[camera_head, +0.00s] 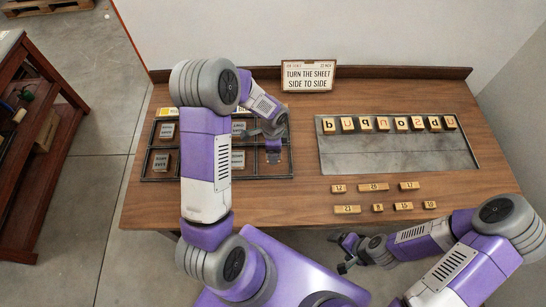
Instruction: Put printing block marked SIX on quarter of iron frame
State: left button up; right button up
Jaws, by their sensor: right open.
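The dark iron frame (270,178) lies on the left of the wooden table, divided by bars into compartments. Grey blocks with dark lettering lie in it: one at the upper left (167,131), one at the lower left (161,161), and two toward the middle, upper (238,128) and lower (238,159). The lettering is too small to tell which is SIX. My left gripper (273,152) is over the frame's right part; its fingers are too small to read, and my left arm covers part of the frame. My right gripper (342,254) is open and empty off the table's front edge.
A steel tray (400,160) at the right holds a row of lettered wooden blocks (382,124). Several small numbered blocks (373,187) lie before it. A sign (307,76) reading TURN THE SHEET SIDE TO SIDE stands at the back. Table between frame and tray is clear.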

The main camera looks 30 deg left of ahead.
pick_arm(q)
jog(key=shift+f, duration=2.55)
jog(key=shift+b, duration=0.35)
jog(key=shift+f, duration=0.25)
jog(key=o, duration=1.1)
jog(key=shift+r, duration=0.1)
jog(key=shift+r, duration=0.1)
jog(key=shift+r, duration=0.35)
notch_tip(320, 180, up, 12)
jog(key=shift+f+p, duration=0.25)
jog(key=shift+p, duration=0.7)
